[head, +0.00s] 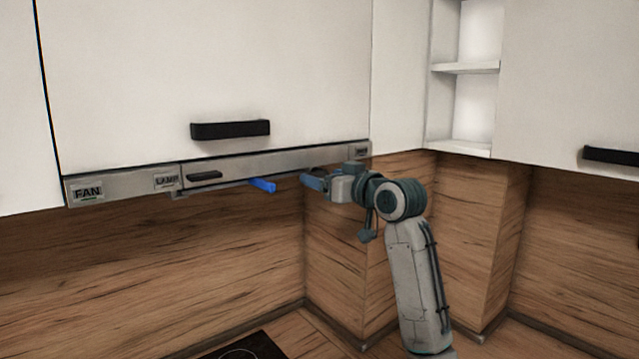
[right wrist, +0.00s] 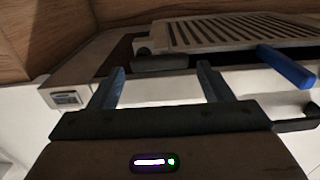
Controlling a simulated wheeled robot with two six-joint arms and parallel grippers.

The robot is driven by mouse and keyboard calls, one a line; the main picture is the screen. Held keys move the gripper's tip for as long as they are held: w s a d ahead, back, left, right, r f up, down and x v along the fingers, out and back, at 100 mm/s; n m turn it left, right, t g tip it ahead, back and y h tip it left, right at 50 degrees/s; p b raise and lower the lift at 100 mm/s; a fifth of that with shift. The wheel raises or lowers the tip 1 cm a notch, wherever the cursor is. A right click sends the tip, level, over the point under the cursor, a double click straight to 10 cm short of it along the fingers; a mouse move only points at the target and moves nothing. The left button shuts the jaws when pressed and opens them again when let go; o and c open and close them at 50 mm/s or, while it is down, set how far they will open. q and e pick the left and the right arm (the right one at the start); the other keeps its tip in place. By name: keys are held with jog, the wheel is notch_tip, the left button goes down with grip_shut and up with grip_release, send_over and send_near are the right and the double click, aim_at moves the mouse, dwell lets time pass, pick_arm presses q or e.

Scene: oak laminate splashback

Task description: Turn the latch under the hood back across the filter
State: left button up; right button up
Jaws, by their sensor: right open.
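The blue latch (head: 262,185) sticks out below the front strip of the hood (head: 125,184) in the head view. In the right wrist view the blue latch (right wrist: 287,67) is at the right, beside the slatted filter (right wrist: 240,32), and slants out past its edge. My right gripper (head: 312,182) is under the hood, to the right of the latch and apart from it. In the right wrist view its two fingers (right wrist: 164,82) are spread, with nothing held. The latch lies outside them, to the right. My left gripper is out of view.
A dark rounded part (right wrist: 160,62) shows beyond the fingertips, near the filter's corner. White cabinets with a black handle (head: 230,130) are above the hood. A wood wall (head: 230,240) is behind, and a dark hob (head: 240,348) is below. The space under the hood looks clear.

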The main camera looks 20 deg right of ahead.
jog(key=b+v, duration=0.3)
jog(key=v, duration=0.5)
